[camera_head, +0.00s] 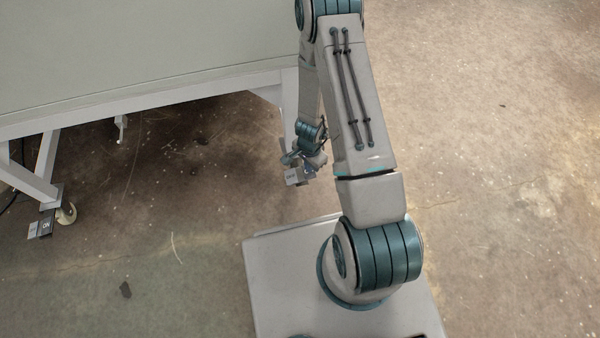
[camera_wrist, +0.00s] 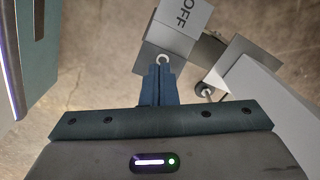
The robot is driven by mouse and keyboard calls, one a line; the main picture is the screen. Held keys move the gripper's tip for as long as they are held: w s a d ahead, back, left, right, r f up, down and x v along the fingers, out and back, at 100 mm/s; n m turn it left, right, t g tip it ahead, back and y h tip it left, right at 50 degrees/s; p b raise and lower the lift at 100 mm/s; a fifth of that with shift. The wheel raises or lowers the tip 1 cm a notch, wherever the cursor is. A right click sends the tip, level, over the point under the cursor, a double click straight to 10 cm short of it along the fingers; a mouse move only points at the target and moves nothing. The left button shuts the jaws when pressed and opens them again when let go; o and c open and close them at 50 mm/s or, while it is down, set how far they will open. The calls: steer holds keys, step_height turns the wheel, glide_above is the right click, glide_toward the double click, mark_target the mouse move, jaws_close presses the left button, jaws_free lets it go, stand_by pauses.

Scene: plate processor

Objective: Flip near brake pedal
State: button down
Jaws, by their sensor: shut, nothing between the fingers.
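The near brake pedal is a grey plate marked "OFF" (camera_wrist: 180,22) at the top of the wrist view. In the head view the same pedal (camera_head: 294,178) is a small grey piece at the foot of the near table leg, partly behind my arm. My gripper (camera_wrist: 158,72) is shut and empty. Its fingertips are right at the lower edge of the OFF plate, beside a round bolt end. I cannot tell whether they touch it. In the head view my gripper is small and mostly hidden behind my wrist.
A grey table (camera_head: 150,45) fills the upper left of the head view. Its other leg has a caster (camera_head: 66,214) and another brake pedal (camera_head: 40,228). A grey angled part (camera_wrist: 240,65) is right of the fingers. Floor around is open.

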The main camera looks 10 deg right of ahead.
steer(key=shift+f+b, duration=0.65)
steer(key=shift+f, duration=0.2)
steer(key=shift+r, duration=0.15)
steer(key=shift+r+p, duration=2.8)
steer(key=shift+r, duration=0.65)
